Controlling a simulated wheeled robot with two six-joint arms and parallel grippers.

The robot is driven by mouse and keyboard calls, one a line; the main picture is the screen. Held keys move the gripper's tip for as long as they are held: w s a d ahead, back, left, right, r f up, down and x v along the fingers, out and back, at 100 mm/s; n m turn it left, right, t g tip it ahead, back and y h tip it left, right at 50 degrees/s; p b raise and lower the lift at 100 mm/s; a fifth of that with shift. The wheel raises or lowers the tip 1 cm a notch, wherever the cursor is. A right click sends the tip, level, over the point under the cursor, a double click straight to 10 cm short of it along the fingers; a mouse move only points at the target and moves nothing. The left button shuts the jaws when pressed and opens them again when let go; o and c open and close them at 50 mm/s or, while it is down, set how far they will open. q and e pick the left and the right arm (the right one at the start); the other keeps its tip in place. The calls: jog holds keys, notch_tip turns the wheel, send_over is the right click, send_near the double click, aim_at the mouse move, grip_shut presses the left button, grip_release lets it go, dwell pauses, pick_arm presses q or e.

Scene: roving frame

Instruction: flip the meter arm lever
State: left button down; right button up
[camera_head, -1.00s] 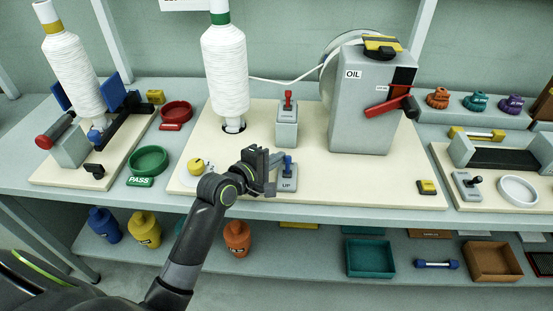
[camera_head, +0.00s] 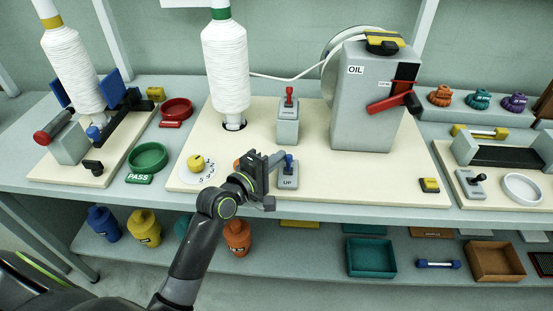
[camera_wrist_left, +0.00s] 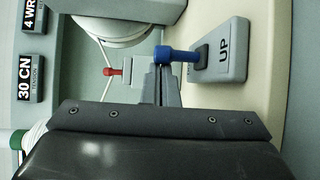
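A blue-knobbed lever (camera_head: 289,160) stands on a small grey base marked UP (camera_head: 288,181) near the front of the middle board. In the left wrist view the blue lever (camera_wrist_left: 178,54) sticks out from that base (camera_wrist_left: 224,52). My left gripper (camera_head: 277,161) is just left of it. In the wrist view its fingers (camera_wrist_left: 167,84) are together, with the blue knob right at their tips; I cannot tell whether they touch. A red lever on a grey block (camera_head: 289,112) stands behind. A red arm (camera_head: 388,103) is on the OIL tank. No readable label names the meter arm.
The grey OIL tank (camera_head: 361,110) stands at the right of the board, a white thread cone (camera_head: 226,70) at its left. A yellow knob dial (camera_head: 197,162) is left of my gripper. The board's front right is mostly clear.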

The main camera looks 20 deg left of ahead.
pick_arm(q)
jog(key=shift+s+t+b, duration=0.15)
jog(key=shift+t+b, duration=0.15)
jog(key=shift+b, duration=0.1)
dwell(0.3)
